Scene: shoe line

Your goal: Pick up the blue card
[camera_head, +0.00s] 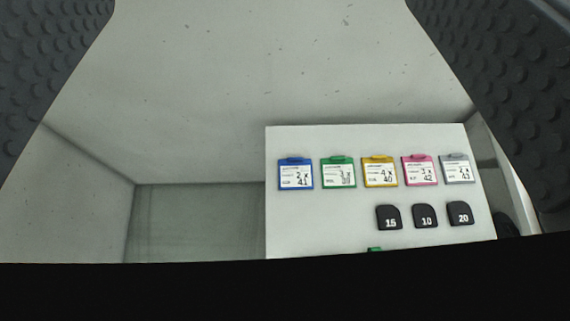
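The blue card (296,174) hangs at the left end of a row of coloured cards on a white board (330,225). It has a blue frame and a white label with dark writing. My gripper (285,110) shows as two dark, studded fingers at the left and right edges of the view. The fingers stand wide apart with nothing between them near the camera. The blue card appears beyond the fingers, in the gap between them, and is not touched. A black band hides the bottom of the view.
Right of the blue card hang a green card (338,173), a yellow card (380,172), a pink card (421,170) and a grey card (457,169). Below are black tags marked 15 (389,217), 10 (425,216) and 20 (460,213). Plain grey wall lies left of the board.

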